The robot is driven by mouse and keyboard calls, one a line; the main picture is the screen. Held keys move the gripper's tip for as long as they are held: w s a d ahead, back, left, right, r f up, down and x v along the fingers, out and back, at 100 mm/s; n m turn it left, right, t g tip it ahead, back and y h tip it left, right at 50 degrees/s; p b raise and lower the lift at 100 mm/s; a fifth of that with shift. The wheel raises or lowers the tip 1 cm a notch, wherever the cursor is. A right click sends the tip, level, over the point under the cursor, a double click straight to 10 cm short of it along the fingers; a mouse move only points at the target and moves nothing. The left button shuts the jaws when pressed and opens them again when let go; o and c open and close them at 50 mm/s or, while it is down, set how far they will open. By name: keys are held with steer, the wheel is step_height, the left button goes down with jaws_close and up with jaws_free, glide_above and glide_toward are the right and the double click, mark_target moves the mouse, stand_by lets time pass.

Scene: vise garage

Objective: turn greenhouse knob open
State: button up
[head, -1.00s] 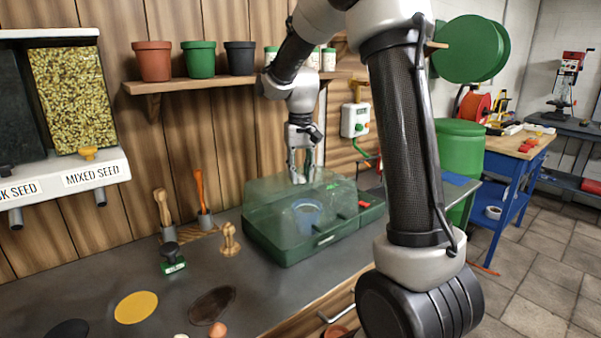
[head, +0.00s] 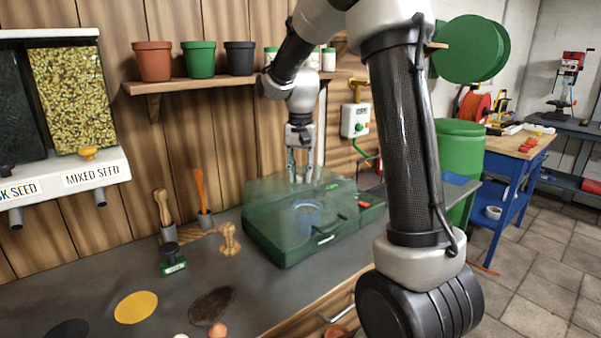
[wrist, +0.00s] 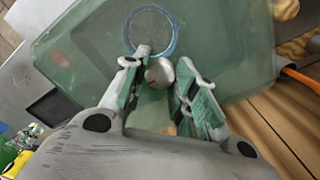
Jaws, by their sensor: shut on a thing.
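The greenhouse (head: 272,232) is a box with a clear green cover on a dark green base, standing on the grey bench; its cover also fills the top of the wrist view (wrist: 225,60). The round greenish-grey knob (wrist: 159,73) shows in the wrist view on top of the cover, between my fingertips. My gripper (head: 301,180) points down at the back of the cover and is shut on the knob; the wrist view shows its two fingers (wrist: 160,82) on either side. A blue pot (head: 307,217) shows inside the cover.
A shelf (head: 195,84) with pots is above, behind my gripper. A white control box (head: 355,121) hangs on the wall.

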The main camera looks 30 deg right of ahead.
mark_target(301, 176)
steer(key=o, duration=1.1)
steer(key=shift+c, duration=0.2)
step_height(301, 176, up, 12)
